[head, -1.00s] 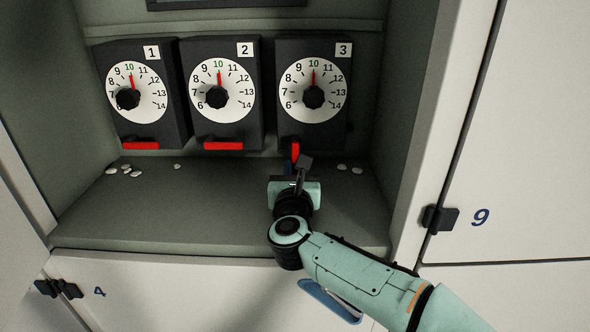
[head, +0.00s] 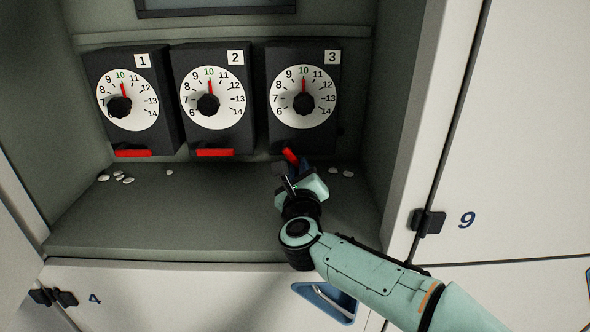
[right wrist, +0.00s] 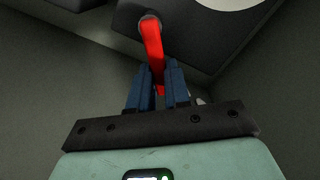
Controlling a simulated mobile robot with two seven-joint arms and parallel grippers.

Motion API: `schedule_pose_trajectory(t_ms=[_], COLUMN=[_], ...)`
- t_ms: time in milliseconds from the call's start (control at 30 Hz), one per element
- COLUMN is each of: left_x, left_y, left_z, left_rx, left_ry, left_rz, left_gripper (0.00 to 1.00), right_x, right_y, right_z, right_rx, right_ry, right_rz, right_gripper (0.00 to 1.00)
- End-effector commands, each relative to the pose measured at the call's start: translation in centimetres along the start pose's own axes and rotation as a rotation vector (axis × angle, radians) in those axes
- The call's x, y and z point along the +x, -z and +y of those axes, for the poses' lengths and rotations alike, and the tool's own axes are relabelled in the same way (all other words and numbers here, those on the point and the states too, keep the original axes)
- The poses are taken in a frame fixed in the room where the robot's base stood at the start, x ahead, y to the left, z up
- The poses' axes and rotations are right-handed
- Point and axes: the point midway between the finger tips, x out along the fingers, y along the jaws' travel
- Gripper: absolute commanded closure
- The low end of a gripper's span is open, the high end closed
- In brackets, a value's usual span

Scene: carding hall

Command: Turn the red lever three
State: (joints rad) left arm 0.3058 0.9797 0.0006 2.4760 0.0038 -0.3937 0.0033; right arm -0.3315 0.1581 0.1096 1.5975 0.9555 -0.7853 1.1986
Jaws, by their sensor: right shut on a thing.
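The red lever three (head: 290,155) sticks out under the black box numbered 3 (head: 283,132), slanting down to the right. In the right wrist view the red lever (right wrist: 152,45) runs down from its round pivot, its lower end between the blue fingers. My right gripper (head: 297,169) is shut on that lower end and is rolled at a slant. Its fingers also show in the right wrist view (right wrist: 158,85). The pointer of dial three (head: 303,97) stands at about 10. My left gripper is in neither view.
Boxes 1 (head: 131,97) and 2 (head: 213,97) stand to the left, their red levers (head: 133,153) (head: 214,152) horizontal. Small white pebbles (head: 123,179) lie on the shelf (head: 190,215). The recess's right wall (head: 385,140) is close to box 3.

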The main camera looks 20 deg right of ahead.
Motion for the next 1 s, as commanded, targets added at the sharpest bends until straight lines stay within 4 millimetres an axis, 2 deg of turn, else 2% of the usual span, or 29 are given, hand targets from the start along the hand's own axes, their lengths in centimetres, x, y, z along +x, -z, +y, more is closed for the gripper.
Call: schedule_pose_trajectory(t_ms=[200,600,1000], left_x=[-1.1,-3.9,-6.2], left_y=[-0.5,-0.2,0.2], left_z=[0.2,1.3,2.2], left_rx=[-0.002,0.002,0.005], left_ry=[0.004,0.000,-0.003], left_rz=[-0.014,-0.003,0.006], left_gripper=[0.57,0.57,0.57], right_x=[0.0,0.0,0.0], right_y=[-0.3,-1.1,-1.9], right_z=[-1.2,-2.8,-3.7], right_rx=[-0.206,-0.580,-0.850], right_ry=[0.000,-0.001,0.000], right_rz=[-0.001,-0.002,-0.002], right_gripper=[1.00,1.00,1.00])
